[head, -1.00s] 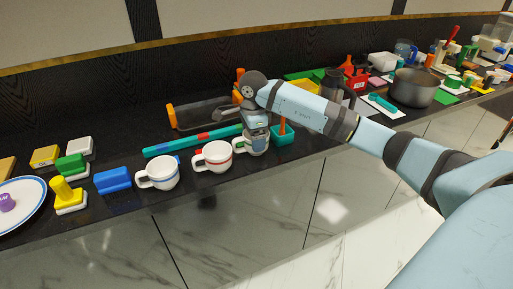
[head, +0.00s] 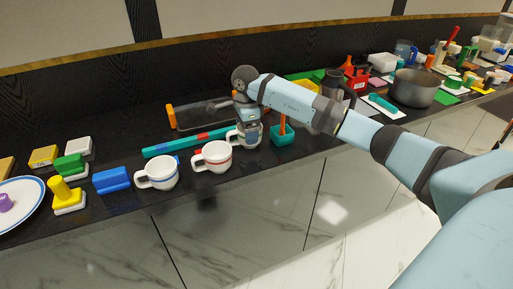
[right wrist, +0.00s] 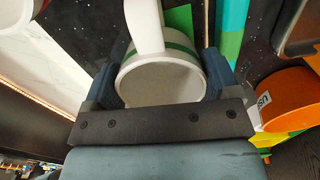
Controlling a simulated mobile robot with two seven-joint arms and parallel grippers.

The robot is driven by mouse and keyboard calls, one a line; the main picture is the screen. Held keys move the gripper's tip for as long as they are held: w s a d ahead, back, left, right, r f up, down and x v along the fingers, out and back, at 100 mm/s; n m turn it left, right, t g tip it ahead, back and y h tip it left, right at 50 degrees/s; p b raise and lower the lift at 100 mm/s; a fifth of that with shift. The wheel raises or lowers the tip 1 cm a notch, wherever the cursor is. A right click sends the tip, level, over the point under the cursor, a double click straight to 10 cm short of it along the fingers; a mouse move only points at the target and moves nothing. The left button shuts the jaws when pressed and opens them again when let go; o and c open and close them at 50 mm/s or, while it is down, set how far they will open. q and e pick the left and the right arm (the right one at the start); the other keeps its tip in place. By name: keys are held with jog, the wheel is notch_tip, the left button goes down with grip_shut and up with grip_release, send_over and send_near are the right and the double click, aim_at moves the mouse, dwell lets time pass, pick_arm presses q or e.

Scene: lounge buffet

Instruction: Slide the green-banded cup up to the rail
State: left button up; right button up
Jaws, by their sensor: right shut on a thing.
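The white green-banded cup (right wrist: 165,75) sits between the two fingers of my right gripper (right wrist: 165,88), which is shut on it. In the head view the cup (head: 253,141) is mostly hidden behind the gripper (head: 249,136), with its handle out to the left. The rail (head: 190,142) is a teal bar with coloured segments, lying behind the row of cups. In the right wrist view the rail (right wrist: 231,30) passes close beside the cup; I cannot tell whether they touch. My left gripper is out of view.
A red-banded cup (head: 212,157) and a blue-banded cup (head: 157,173) stand to the left along the front. A teal box (head: 283,136) with an orange-handled thing stands close on the right. A dark tray (head: 200,114) lies behind the rail.

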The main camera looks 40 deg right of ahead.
jog(key=shift+w+d, duration=0.15)
jog(key=shift+w, duration=1)
jog(key=o, duration=0.8)
jog(key=shift+r+p, duration=0.5)
jog(key=shift+r, duration=0.45)
notch_tip(320, 180, up, 6)
jog(key=p, duration=0.4)
